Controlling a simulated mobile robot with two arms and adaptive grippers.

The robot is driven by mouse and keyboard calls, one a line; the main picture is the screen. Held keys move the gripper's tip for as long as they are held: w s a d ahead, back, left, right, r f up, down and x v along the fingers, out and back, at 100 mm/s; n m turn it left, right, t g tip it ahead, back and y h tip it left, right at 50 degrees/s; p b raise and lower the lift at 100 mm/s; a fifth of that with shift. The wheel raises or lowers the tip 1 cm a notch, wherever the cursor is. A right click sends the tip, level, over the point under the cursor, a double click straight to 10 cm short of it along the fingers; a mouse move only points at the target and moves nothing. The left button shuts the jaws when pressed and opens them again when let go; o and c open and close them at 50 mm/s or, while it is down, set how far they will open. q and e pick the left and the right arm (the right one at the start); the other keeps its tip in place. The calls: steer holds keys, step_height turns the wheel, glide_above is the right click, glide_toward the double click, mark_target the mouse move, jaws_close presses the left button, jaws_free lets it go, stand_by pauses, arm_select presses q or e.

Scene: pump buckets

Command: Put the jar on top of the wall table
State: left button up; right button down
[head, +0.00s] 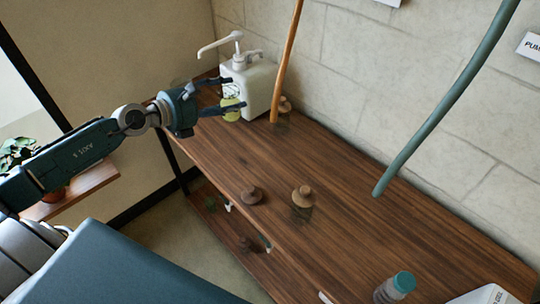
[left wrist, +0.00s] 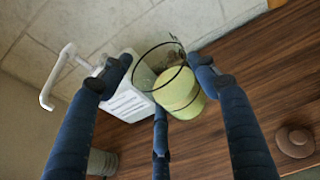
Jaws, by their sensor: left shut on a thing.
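The jar (head: 231,109) looks like clear glass with a yellow-green filling and thin dark wire rings. It also shows in the left wrist view (left wrist: 178,90), tilted in that picture, between the fingers. My left gripper (head: 230,96) is shut on it at the far left end of the wall table (head: 350,215), a long dark wooden top against the stone wall. In the head view the jar is over the table top, in front of the white pump container; I cannot tell whether it touches the wood. My right gripper is not in view.
A white pump container (head: 262,88) stands close behind the jar. An orange pole (head: 288,60) and a teal pole (head: 450,95) rise there. Bare wood lies between.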

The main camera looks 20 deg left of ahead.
arm_select(q)
step_height(320, 180, down, 20)
steer(key=b, duration=0.3)
steer(key=shift+r, duration=0.15)
steer(key=shift+s, duration=0.1)
steer(key=o, duration=1.7)
steer(key=shift+f, duration=0.2)
